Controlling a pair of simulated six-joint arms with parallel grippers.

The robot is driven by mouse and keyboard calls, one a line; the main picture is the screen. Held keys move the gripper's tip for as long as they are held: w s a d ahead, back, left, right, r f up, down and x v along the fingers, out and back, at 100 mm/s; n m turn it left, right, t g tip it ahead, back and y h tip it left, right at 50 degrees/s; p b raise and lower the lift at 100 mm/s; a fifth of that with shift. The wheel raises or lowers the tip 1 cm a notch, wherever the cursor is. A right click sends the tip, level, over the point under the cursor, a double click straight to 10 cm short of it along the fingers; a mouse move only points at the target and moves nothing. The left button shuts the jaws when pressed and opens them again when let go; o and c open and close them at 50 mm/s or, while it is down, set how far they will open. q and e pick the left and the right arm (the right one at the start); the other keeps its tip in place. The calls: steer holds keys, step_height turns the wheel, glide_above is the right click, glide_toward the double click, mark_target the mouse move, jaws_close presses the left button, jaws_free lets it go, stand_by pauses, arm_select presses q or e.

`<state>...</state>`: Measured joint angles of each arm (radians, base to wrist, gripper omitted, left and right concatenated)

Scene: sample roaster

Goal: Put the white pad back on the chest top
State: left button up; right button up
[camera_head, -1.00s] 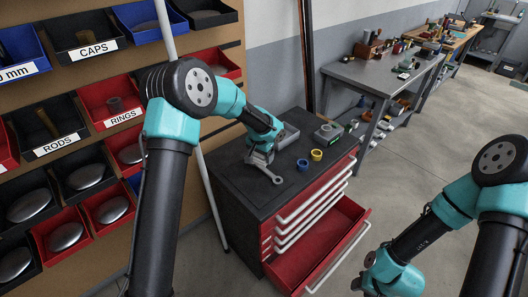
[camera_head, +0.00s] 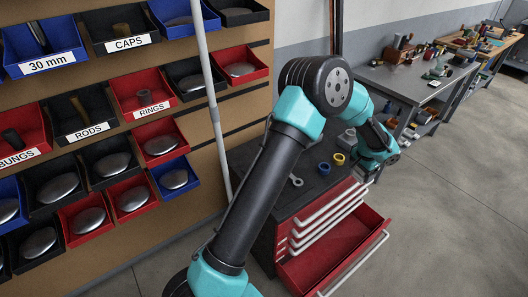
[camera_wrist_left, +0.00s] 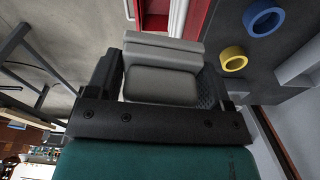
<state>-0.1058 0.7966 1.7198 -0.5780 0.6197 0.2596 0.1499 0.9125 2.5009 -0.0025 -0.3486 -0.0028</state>
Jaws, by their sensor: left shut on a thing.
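My left gripper (camera_head: 364,172) is at the right edge of the dark chest top (camera_head: 312,185), above the open drawer's side. In the left wrist view the gripper (camera_wrist_left: 165,92) is shut on a pale grey, block-like thing with rounded edges (camera_wrist_left: 162,85), which looks like the white pad, shaded grey. It sits between the two dark fingers, clear of the rings. In the head view the held thing is hidden by the gripper and wrist. My right gripper is out of view.
A blue ring (camera_head: 325,168), a yellow ring (camera_head: 339,159) and a grey spanner-like tool (camera_head: 296,180) lie on the chest top. A grey box (camera_head: 347,140) stands behind them. The red bottom drawer (camera_head: 335,245) is pulled open. A bin rack fills the left.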

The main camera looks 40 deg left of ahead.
arm_select(q)
steer(key=s+a+f+n, duration=0.2)
steer(key=s+a+n, duration=0.4)
steer(key=a, duration=0.6)
steer(key=s+a+f+n+y, duration=0.1)
steer(key=s+a+f+n, duration=0.2)
steer(key=a, duration=0.9)
steer(key=s+a+f+n+g, duration=0.1)
steer(key=s+a+f+n, duration=0.1)
steer(key=s+a+n, duration=0.8)
steer(key=shift+a+f+n+y, duration=0.15)
steer(key=shift+a+n+y, duration=0.25)
steer(key=shift+a, duration=0.5)
steer(key=w+a, duration=0.3)
steer(key=a, duration=0.1)
steer(key=w+a+f, duration=0.1)
steer(key=w+a, duration=0.6)
steer(key=shift+a+f, duration=0.25)
steer(key=shift+a, duration=0.05)
steer(key=shift+w, duration=0.1)
